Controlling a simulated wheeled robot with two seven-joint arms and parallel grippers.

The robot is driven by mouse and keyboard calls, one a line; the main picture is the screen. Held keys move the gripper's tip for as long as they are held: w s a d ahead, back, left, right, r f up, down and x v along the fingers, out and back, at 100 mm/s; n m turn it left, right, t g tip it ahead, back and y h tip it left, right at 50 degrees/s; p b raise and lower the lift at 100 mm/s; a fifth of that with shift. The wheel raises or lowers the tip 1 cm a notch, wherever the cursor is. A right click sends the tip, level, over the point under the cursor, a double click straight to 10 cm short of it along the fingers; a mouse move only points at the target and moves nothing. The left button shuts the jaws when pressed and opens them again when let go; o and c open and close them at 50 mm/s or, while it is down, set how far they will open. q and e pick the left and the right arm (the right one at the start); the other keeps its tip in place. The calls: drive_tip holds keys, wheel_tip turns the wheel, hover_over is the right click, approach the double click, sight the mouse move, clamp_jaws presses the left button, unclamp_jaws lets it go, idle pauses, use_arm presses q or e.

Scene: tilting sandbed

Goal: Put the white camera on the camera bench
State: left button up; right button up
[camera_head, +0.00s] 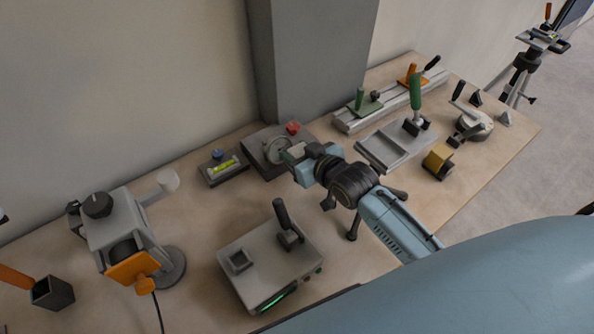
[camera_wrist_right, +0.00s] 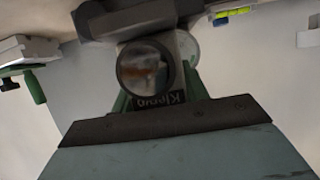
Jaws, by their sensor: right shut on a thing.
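My right gripper (camera_head: 293,158) is shut on a small pale thing (camera_head: 298,149), which looks like the white camera. In the right wrist view that thing has a grey body with a round, dark-rimmed lens (camera_wrist_right: 145,68), between the green fingers. It is in front of a dark box with a red knob (camera_head: 293,128) and a round disc (camera_head: 278,150); I cannot tell whether they touch. The gripper hides part of it. I cannot tell for certain which thing is the camera bench. My left gripper is not in view.
A level with a yellow vial (camera_head: 222,167) stands left of the dark box. A grey box with a black lever (camera_head: 270,265) is in front. A grey device with an orange front (camera_head: 118,235) stands left. Rails and clamps (camera_head: 390,102) fill the right. A grey pillar (camera_head: 312,60) rises behind.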

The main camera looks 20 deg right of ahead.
wheel_tip(320, 180, down, 5)
drive_tip(key=shift+b, duration=0.55)
drive_tip(key=shift+f, duration=0.4)
drive_tip(key=shift+f, duration=0.2)
drive_tip(key=o, duration=1.4)
drive_tip(key=shift+r, duration=0.15)
drive_tip(key=p+v, duration=0.1)
drive_tip(key=v, duration=1.1)
drive_tip(key=shift+p, duration=0.4)
